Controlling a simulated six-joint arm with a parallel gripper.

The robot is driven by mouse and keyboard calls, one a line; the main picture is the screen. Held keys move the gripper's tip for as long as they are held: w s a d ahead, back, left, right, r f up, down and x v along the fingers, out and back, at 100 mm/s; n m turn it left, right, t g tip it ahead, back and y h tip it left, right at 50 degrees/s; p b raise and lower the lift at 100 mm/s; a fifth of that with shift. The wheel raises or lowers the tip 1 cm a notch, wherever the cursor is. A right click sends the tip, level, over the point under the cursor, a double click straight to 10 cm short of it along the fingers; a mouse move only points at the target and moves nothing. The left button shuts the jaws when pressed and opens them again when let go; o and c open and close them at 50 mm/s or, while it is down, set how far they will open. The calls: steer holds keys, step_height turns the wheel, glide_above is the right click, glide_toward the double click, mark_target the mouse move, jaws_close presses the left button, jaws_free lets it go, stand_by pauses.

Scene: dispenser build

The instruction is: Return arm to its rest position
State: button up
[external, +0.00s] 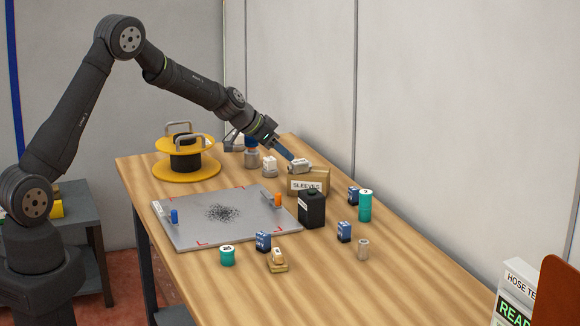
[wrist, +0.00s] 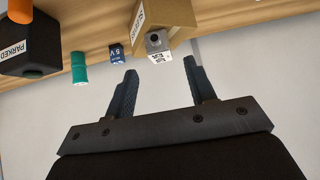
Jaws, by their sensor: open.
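My gripper (external: 284,153) is at the far end of the wooden table (external: 400,280), above the table top, close to the cardboard box labelled SLEEVES (external: 308,184). In the wrist view its two dark fingers (wrist: 160,68) stand apart with nothing between them. A small grey-white part (external: 299,166) sits on the SLEEVES box and shows just beyond the fingertips in the wrist view (wrist: 157,43). My arm is stretched out over the table. Whether a fingertip touches the part cannot be told.
A yellow spool (external: 187,170) with grey handles stands left of my gripper. A grey plate (external: 185,232) with dark specks lies in front. A black container (external: 311,210), a teal cylinder (external: 365,206) and several small blocks stand around. A wall rises behind the table.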

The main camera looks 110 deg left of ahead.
mark_target(295, 162)
steer(key=x, duration=0.4)
steer(key=shift+w+a+f, duration=0.15)
steer(key=shift+f, duration=0.2)
steer(key=shift+r, duration=0.15)
